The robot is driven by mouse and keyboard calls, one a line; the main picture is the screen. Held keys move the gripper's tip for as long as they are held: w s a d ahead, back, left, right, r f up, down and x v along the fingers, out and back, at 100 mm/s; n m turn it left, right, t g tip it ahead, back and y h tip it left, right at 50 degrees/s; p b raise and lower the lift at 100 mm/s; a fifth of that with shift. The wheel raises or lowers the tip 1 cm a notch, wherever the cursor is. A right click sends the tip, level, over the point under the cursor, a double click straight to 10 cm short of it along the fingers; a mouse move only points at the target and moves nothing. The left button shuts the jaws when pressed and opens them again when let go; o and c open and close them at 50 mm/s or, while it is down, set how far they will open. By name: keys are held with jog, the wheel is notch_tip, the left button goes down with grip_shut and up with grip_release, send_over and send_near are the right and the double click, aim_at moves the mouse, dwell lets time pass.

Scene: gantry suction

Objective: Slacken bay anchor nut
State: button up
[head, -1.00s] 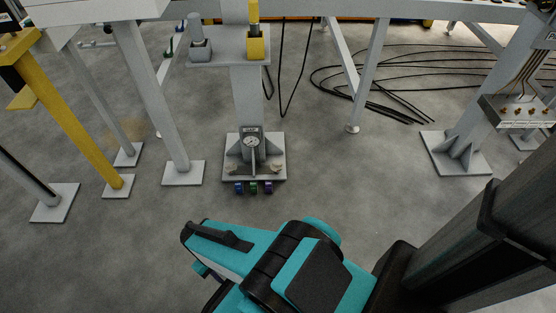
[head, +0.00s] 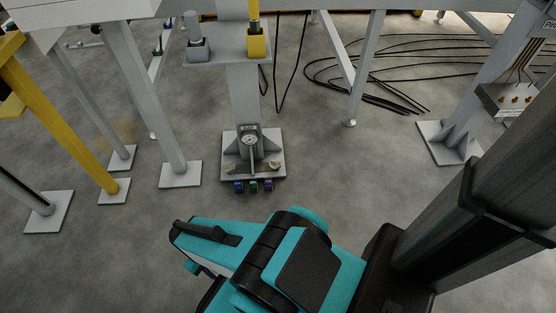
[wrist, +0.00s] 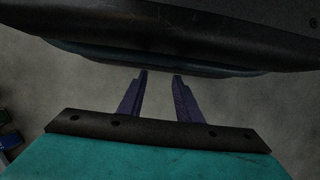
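The fingers are hidden in the head view.
A shelf on the column carries a grey block (head: 196,46) and a yellow block (head: 257,40). A yellow post (head: 65,115) and grey legs stand left. A right column foot (head: 447,142) and black cables (head: 375,75) lie beyond.

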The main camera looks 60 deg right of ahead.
jog(key=shift+w, duration=0.1)
jog(key=w+d+f+m+t+y+b, duration=0.2)
jog(key=w+d+m+b, duration=0.2)
jog(key=w+d+m, duration=0.55)
notch_tip(320, 180, up, 9)
jog(key=m+t+b, duration=0.7)
jog(key=m+b, duration=0.4)
jog(key=m, duration=1.2)
send_over(278, 161)
jog(key=s+d, duration=0.2)
jog(key=s, duration=0.3)
jog(key=shift+w+a+r+h, duration=0.1)
jog(key=shift+w+r+h, duration=0.05)
jog(key=shift+h, duration=0.15)
jog(key=b+x, duration=0.7)
jog(key=x, duration=0.7)
